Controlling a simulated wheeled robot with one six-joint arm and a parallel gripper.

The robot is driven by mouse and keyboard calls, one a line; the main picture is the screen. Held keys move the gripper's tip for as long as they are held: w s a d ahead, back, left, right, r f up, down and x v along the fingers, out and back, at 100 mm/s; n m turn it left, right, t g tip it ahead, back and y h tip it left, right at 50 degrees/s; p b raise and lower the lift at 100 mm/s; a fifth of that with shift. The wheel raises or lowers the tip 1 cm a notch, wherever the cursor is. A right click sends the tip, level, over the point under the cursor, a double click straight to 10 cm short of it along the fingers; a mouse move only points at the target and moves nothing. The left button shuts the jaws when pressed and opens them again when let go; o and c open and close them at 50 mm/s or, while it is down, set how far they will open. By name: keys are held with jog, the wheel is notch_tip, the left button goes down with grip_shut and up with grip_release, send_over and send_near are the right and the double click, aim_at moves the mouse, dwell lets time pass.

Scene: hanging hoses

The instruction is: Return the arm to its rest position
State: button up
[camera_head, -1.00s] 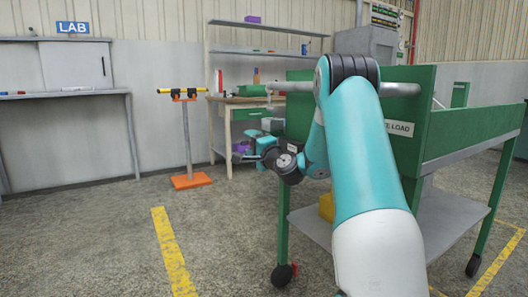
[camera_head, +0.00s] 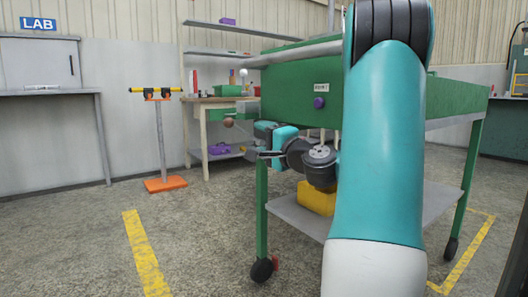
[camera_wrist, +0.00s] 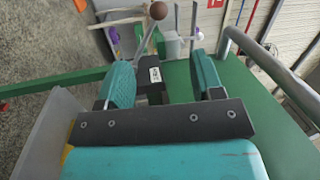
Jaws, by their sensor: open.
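My arm rises across the right of the head view and bends down to my gripper (camera_head: 268,146), beside the near left end of a green cart (camera_head: 290,85). In the wrist view my gripper (camera_wrist: 160,72) has its two teal fingers wide apart. A dark part with a white label shows between them, and a thin rod with a brown ball (camera_wrist: 157,11) lies beyond. I cannot tell whether the fingers touch anything. The brown ball also shows left of the gripper in the head view (camera_head: 228,122). My upper arm hides part of the cart.
A purple knob (camera_head: 319,103) is on the cart's end. A yellow box (camera_head: 316,197) sits on its lower shelf. An orange-based stand (camera_head: 165,184) and a workbench (camera_head: 216,110) stand behind. Open floor lies at left, with a yellow line (camera_head: 146,254).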

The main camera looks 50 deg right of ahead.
jog(key=shift+s, duration=0.1)
dwell(0.6)
jog(key=w+a+n+g+y+p, duration=0.4)
jog(key=a+n+y, duration=0.4)
jog(key=a, duration=0.7)
jog(key=s+a+f+n+g+y+p, duration=0.15)
jog(key=a+n+g+y+p, duration=0.5)
jog(key=a, duration=1.05)
jog(key=s+a+n+g+h+p, duration=0.2)
jog(key=s+a+n+g+h, duration=0.15)
jog(key=s+n, duration=0.35)
jog(key=s+a+n+g+h+p, duration=0.2)
jog(key=s+a+n+g, duration=0.3)
jog(key=s, duration=0.5)
notch_tip(320, 180, up, 38)
jog(key=p, duration=3.7)
jog(key=shift+d+r, duration=0.2)
jog(key=shift+d, duration=0.05)
